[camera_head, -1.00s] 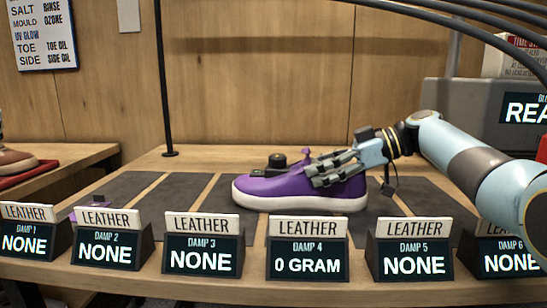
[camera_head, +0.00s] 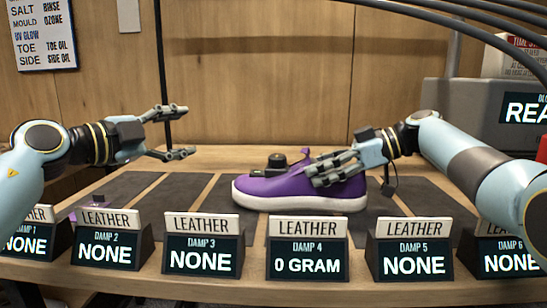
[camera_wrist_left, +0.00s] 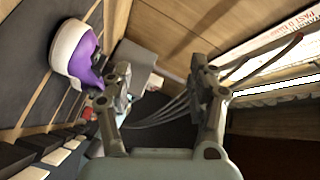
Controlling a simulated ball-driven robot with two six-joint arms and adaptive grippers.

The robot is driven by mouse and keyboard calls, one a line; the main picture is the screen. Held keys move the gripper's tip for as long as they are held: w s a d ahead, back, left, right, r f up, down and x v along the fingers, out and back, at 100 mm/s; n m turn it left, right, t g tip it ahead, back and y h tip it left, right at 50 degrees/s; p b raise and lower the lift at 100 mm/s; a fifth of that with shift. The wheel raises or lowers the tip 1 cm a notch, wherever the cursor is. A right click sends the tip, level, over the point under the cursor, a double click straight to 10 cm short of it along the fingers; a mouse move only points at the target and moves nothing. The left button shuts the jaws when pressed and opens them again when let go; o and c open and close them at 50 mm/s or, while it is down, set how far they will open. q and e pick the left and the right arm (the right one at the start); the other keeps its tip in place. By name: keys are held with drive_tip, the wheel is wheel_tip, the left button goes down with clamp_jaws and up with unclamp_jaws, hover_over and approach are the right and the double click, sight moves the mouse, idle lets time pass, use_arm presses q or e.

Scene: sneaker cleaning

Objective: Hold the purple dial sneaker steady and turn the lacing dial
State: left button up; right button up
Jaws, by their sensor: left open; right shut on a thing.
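The purple sneaker (camera_head: 270,190) with a white sole stands on a dark mat strip in the middle of the table, toe to the left. Its black lacing dial (camera_head: 277,162) sits on top, towards the toe. My right gripper (camera_head: 325,172) is shut on the sneaker's heel part, its fingers over the side facing me. My left gripper (camera_head: 188,131) is open and empty, up and left of the sneaker, with its fingers pointing right. In the left wrist view the sneaker (camera_wrist_left: 75,52) shows at upper left, beside the open fingers (camera_wrist_left: 168,80); the dial is not clear there.
A row of label stands, such as the DAMP 4 stand (camera_head: 308,248) reading 0 GRAM, lines the table's front edge. A thin black post (camera_head: 163,80) rises behind my left gripper. A grey box (camera_head: 480,115) stands at the right.

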sight(271, 156)
use_arm(q)
drive_tip(key=s+d+f+n+g, duration=0.1)
drive_tip(key=s+d+n+g, duration=0.3)
drive_tip(key=d+n, duration=0.6)
drive_tip(key=shift+g, duration=0.7)
drive_tip(key=x, duration=1.2)
drive_tip(key=shift+w+a, duration=0.1)
drive_tip(key=shift+w, duration=0.4)
drive_tip(key=c, duration=1.2)
drive_tip(key=shift+m+g+h, duration=0.3)
drive_tip(key=shift+g+h, duration=0.1)
